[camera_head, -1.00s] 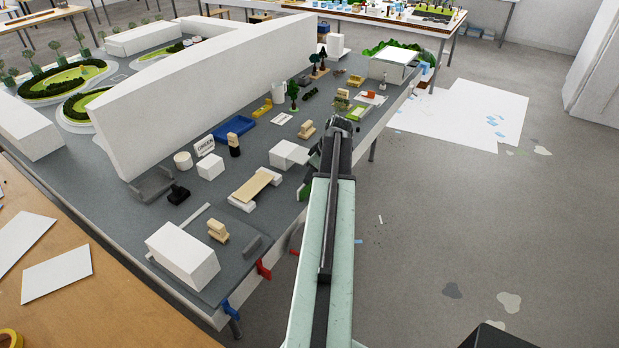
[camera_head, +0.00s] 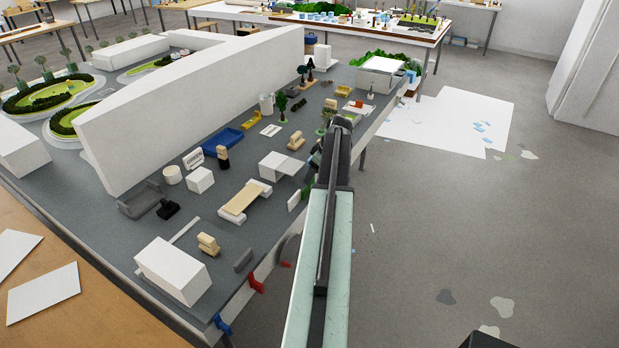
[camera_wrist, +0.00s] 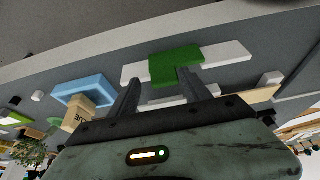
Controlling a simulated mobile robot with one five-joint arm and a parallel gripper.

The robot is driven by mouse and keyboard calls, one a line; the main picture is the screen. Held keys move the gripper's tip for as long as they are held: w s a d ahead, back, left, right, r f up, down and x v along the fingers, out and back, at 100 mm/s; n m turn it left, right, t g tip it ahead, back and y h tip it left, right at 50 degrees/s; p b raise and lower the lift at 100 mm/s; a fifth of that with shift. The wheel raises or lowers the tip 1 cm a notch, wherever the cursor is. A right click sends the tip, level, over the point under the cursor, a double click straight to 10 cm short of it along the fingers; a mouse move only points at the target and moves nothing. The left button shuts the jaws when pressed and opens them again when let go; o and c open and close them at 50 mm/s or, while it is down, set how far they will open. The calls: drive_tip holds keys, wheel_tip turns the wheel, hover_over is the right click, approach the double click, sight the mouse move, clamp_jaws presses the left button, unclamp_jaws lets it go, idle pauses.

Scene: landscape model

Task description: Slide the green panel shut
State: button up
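The green panel (camera_wrist: 175,66) shows in the wrist view as a flat green piece between white strips (camera_wrist: 226,52) to its left and right. My gripper (camera_wrist: 159,77) is open, its two dark fingers spread and pointing towards the panel's near side. The right fingertip is close to or over the panel's near edge; I cannot tell whether it touches. The left fingertip is beside the left white strip. In the head view my arm hides the fingers, and a bit of green (camera_head: 307,191) shows beside the arm at the table edge.
A long white wall (camera_head: 190,110) stands on the grey model table (camera_head: 130,240). White blocks (camera_head: 173,270), a blue tray (camera_head: 222,140) and small trees (camera_head: 282,106) stand near it. In the wrist view a blue piece (camera_wrist: 84,88) lies left. Open floor (camera_head: 440,240) lies right.

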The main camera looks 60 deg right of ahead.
drive_tip(key=shift+a, duration=0.1)
drive_tip(key=shift+r, duration=0.1)
drive_tip(key=p+v, duration=0.7)
drive_tip(key=shift+r, duration=0.35)
drive_tip(key=shift+s, duration=0.15)
